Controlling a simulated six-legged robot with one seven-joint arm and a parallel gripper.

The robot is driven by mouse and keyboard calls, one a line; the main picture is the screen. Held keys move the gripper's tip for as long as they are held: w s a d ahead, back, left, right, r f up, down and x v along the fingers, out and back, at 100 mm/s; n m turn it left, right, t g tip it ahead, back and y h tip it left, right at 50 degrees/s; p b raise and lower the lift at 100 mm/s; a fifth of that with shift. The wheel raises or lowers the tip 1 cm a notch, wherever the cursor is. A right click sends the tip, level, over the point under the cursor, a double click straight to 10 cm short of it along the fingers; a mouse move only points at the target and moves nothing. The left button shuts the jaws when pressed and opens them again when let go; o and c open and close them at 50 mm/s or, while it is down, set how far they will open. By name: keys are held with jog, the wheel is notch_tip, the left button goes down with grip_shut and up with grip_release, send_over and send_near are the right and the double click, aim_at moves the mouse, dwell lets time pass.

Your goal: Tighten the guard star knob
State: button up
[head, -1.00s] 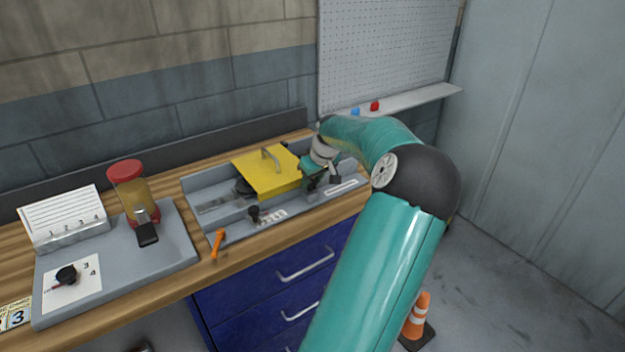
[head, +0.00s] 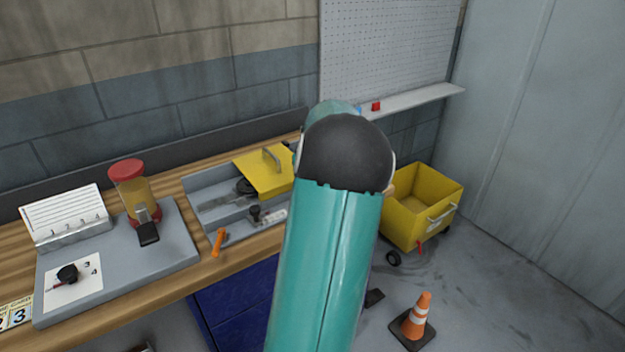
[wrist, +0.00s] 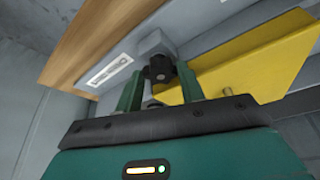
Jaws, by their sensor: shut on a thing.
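The yellow guard (head: 262,176) sits over the grey runout tray on the bench, with a grey handle on top. It also shows in the wrist view (wrist: 255,62). The black star knob (wrist: 160,68) is in the wrist view, below a grey block beside the guard. My gripper (wrist: 158,80) has its two green fingers on either side of the knob and is shut on it. In the head view my arm hides the gripper, the knob and the right end of the tray.
The grey tray (head: 205,190) holds a small black knob (head: 254,209) near its front edge; an orange lever (head: 218,242) is at its front left corner. A dispenser (head: 133,192) stands on the left plate. A yellow cart (head: 424,207) and a cone (head: 417,315) are on the floor.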

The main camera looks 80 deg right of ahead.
jog(key=shift+m, duration=0.4)
jog(key=o, duration=1)
jog(key=shift+c, duration=0.2)
jog(key=shift+w, duration=0.1)
jog(key=shift+n, duration=0.3)
